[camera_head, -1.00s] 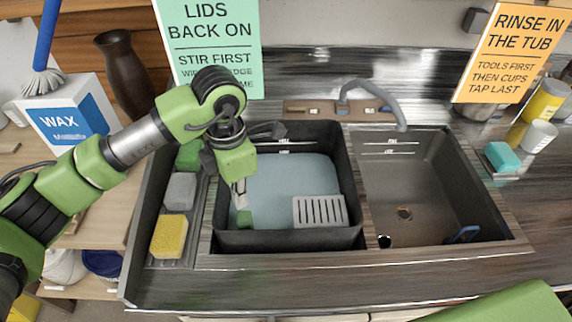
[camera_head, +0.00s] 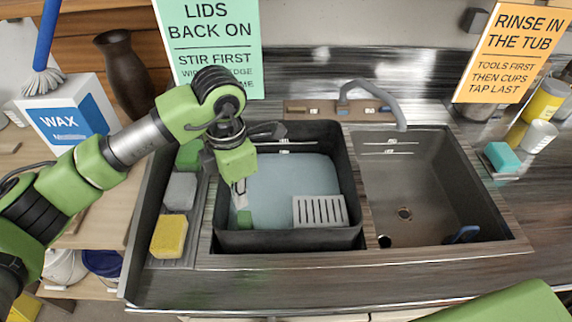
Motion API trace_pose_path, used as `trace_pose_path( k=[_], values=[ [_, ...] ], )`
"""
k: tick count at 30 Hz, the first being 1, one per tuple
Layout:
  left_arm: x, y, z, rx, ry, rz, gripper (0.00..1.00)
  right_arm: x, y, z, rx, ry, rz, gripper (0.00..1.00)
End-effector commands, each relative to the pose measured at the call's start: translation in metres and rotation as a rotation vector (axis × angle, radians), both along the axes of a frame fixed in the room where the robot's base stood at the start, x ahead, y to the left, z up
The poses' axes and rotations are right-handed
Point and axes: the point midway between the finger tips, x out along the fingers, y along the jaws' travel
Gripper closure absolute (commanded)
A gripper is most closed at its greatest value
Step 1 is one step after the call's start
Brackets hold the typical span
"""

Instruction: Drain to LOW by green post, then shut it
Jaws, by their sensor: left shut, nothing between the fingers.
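A black tub (camera_head: 350,165) sits in the left part of the sink and holds pale blue-grey liquid (camera_head: 290,178). A small green post (camera_head: 244,218) stands in the tub's front left, beside a pale slotted block (camera_head: 320,211). My left gripper (camera_head: 240,198) is shut and empty, pointing down just above the green post; I cannot tell whether it touches. My right gripper is out of view.
The right basin (camera_head: 430,175) is empty, with a drain (camera_head: 404,213) and a blue item (camera_head: 464,234). A grey faucet (camera_head: 375,95) stands behind. A yellow sponge (camera_head: 169,237) and grey block (camera_head: 180,191) lie left of the tub. Signs stand at the back.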

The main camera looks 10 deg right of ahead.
Motion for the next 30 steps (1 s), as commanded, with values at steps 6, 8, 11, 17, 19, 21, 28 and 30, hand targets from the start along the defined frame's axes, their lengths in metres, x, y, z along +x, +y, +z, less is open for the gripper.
trace_pose_path(
  k=[6, 8, 11, 17, 19, 21, 28, 30],
  values=[
    [0.0, 0.0, 0.0, 0.0, 0.0, 0.0, 1.0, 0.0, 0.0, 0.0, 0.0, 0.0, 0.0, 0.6],
    [0.0, 0.0, 0.001, 0.0, 0.0, 0.0, 1.0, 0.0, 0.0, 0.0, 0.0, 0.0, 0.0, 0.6],
    [0.001, 0.0, 0.009, 0.0, -0.002, 0.0, 1.0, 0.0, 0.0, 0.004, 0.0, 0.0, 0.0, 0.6],
    [0.001, 0.0, 0.034, -0.001, -0.003, 0.001, 1.0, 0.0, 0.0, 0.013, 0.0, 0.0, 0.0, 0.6],
    [0.001, 0.0, 0.042, -0.001, -0.003, 0.001, 1.0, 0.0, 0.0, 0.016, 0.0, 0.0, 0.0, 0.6],
    [0.0, 0.0, 0.051, -0.001, -0.003, 0.0, 1.0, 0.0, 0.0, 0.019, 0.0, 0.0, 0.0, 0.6],
    [0.0, 0.0, 0.078, 0.0, -0.002, 0.0, 1.0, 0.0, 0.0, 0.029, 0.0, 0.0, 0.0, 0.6],
    [0.0, 0.0, 0.084, -0.001, -0.001, 0.0, 1.0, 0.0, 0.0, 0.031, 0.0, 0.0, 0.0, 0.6]
  ],
)
